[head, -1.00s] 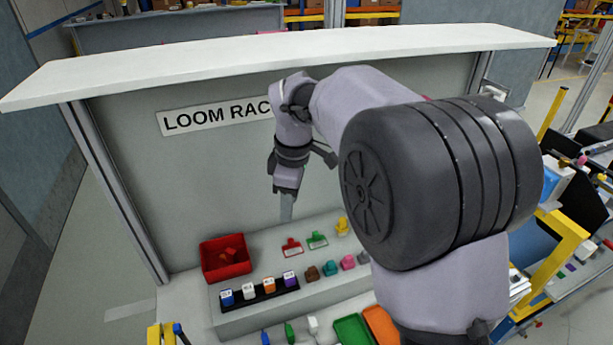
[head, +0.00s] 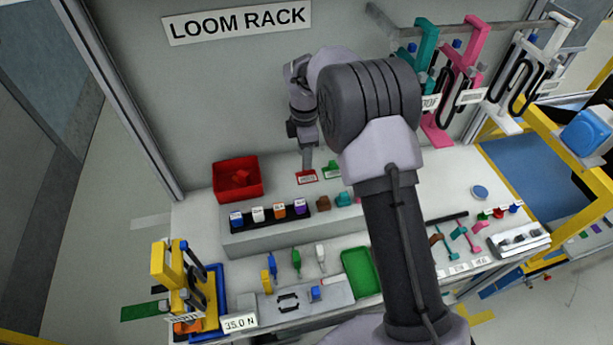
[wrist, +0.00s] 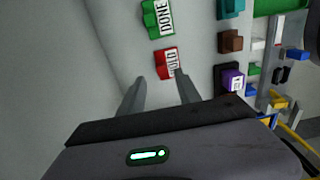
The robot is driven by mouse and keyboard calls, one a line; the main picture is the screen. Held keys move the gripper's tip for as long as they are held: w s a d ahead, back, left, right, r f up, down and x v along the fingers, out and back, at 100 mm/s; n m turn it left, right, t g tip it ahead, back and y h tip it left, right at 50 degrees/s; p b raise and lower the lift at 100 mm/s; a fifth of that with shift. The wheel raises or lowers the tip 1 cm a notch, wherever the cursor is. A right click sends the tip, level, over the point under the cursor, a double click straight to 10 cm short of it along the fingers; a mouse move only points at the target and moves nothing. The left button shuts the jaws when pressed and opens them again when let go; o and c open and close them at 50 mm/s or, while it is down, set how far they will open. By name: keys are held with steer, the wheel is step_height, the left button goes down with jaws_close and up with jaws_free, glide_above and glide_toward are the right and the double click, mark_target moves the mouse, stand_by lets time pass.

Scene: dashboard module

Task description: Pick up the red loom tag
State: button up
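The red loom tag (head: 306,178) lies on the pale upper shelf, to the right of the red bin. In the wrist view the red tag (wrist: 165,64), with a white label reading HOLD, is just beyond my fingertips. My gripper (head: 307,168) points down over the tag. In the wrist view its two fingers (wrist: 159,77) are apart with nothing between them; the right fingertip appears close to the label's edge. I cannot tell whether it touches. A green tag (wrist: 155,18) labelled DONE lies beside the red one.
A red bin (head: 258,179) stands left of the tags. A black strip of small labelled blocks (head: 263,221) and brown and teal pieces (head: 343,199) sit in front. A green tray (head: 360,272) lies lower. Coloured hooks (head: 440,110) hang at right.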

mark_target(307, 174)
step_height(307, 174, down, 5)
steer(key=shift+s+a+b, duration=0.1)
steer(key=shift+a+b, duration=0.05)
steer(key=shift+b, duration=0.75)
steer(key=shift+r, duration=0.1)
jaws_close()
